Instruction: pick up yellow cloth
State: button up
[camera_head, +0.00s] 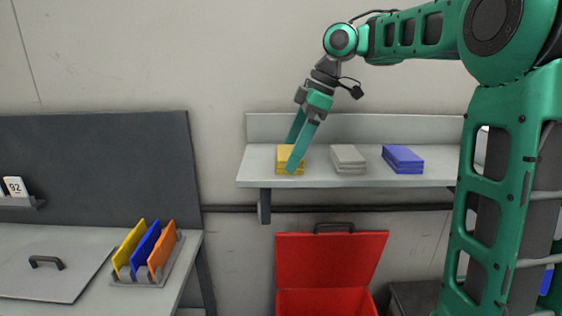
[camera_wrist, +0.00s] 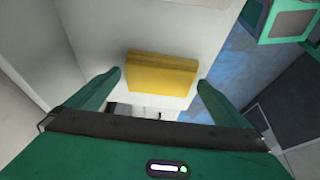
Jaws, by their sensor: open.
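The yellow cloth (camera_head: 283,156) is a folded stack at the left end of the wall shelf. It also shows in the wrist view (camera_wrist: 161,73), ahead of and between my fingers. My gripper (camera_head: 296,152) is open and tilted down at the cloth, with one finger in front of part of it in the head view. In the wrist view my gripper (camera_wrist: 160,84) has its fingers spread wider than the cloth, one towards each side. I cannot tell whether the fingertips touch it.
A grey cloth stack (camera_head: 348,159) and a blue one (camera_head: 403,159) lie further right on the shelf (camera_head: 325,179). A red open bin (camera_head: 331,262) stands below. A workbench (camera_head: 188,248) at left carries a rack with yellow, blue and orange plates (camera_head: 162,250).

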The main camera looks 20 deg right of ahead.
aim_at(289, 153)
jog(key=c, duration=0.9)
jog(key=shift+r, duration=0.8)
jog(key=r, duration=0.1)
jog(key=a+r, duration=0.1)
jog(key=r, duration=0.1)
jog(key=shift+s, duration=0.2)
jog(key=shift+s+a+r, duration=0.75)
jog(key=shift+a+r, duration=0.3)
jog(key=shift+a, duration=0.6)
jog(key=shift+s+a+r, duration=0.7)
jog(key=shift+a+r, duration=0.3)
jog(key=shift+a, duration=0.6)
jog(key=shift+s+a+r, duration=0.75)
jog(key=shift+a+r, duration=0.3)
jog(key=shift+a, duration=0.6)
